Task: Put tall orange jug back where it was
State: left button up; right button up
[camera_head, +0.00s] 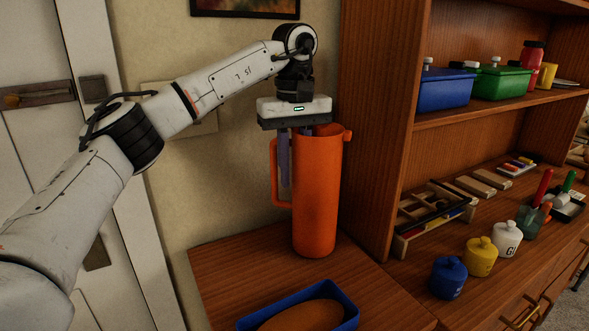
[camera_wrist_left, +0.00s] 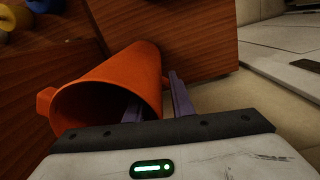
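The tall orange jug (camera_head: 317,195) stands upright on the low wooden surface by the wall, its handle (camera_head: 274,175) toward the left. It also shows in the left wrist view (camera_wrist_left: 118,75), where its open mouth faces the camera. My left gripper (camera_head: 297,150) points down over the jug's rim. One finger is inside the mouth; the other is outside, between the body and the handle. In the left wrist view, the fingers (camera_wrist_left: 158,102) are spread on either side of the jug's wall, with gaps visible, so it looks open. My right gripper is not in view.
A blue tray (camera_head: 345,299) with a brown loaf-like object sits in front of the jug. A wooden shelf unit (camera_head: 380,120) stands close on the right, holding boxes, jars and tools. The wall is close behind, with a picture frame (camera_head: 245,12) above.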

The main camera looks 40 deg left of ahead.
pick_arm(q)
jog(key=p, duration=0.4)
send_near(294, 131)
notch_tip(294, 131, down, 6)
jog(key=shift+r, duration=0.15)
jog(key=shift+d, duration=0.1)
